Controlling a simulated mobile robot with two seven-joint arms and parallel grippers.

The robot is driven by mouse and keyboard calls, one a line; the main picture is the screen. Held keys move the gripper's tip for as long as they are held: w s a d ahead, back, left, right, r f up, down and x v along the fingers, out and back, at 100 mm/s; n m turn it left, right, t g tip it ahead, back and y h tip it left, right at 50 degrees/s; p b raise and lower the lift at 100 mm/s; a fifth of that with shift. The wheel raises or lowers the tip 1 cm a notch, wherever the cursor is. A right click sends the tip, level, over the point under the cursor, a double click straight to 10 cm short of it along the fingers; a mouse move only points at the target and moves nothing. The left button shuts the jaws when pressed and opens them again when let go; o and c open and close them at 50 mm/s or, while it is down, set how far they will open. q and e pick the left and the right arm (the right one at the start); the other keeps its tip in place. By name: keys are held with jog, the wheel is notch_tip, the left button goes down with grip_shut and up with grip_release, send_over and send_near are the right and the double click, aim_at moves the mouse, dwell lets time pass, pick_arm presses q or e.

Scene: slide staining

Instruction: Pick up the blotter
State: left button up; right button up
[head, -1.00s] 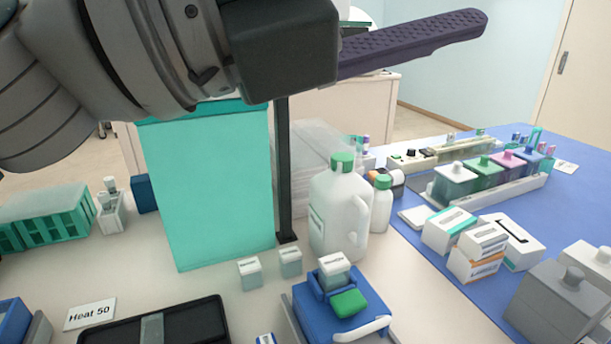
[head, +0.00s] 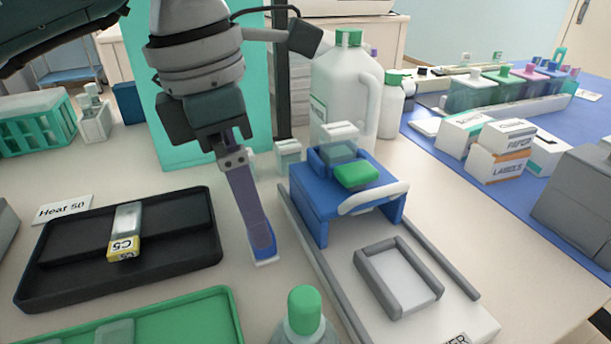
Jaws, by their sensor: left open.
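The fingers overlap in this view, so contact cannot be told; the gripper is open. My right gripper is not in view.
A blue stand (head: 318,208) with a white handle and green block sits on the railed base. A black tray (head: 190,262) with a slide holder lies left. A green-capped bottle (head: 303,318) and green tray (head: 215,312) are in front. A white jug (head: 340,95) stands behind.

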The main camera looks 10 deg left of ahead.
pick_arm(q)
jog(key=f, duration=0.2)
jog(key=d+f, duration=0.1)
jog(key=f, duration=0.1)
jog(key=shift+w+f, duration=0.1)
jog(key=shift+f, duration=0.25)
jog(key=c, duration=1.4)
jog(key=shift+r, duration=0.15)
jog(key=shift+c, duration=0.2)
notch_tip(320, 180, up, 20)
jog(key=shift+p, duration=0.35)
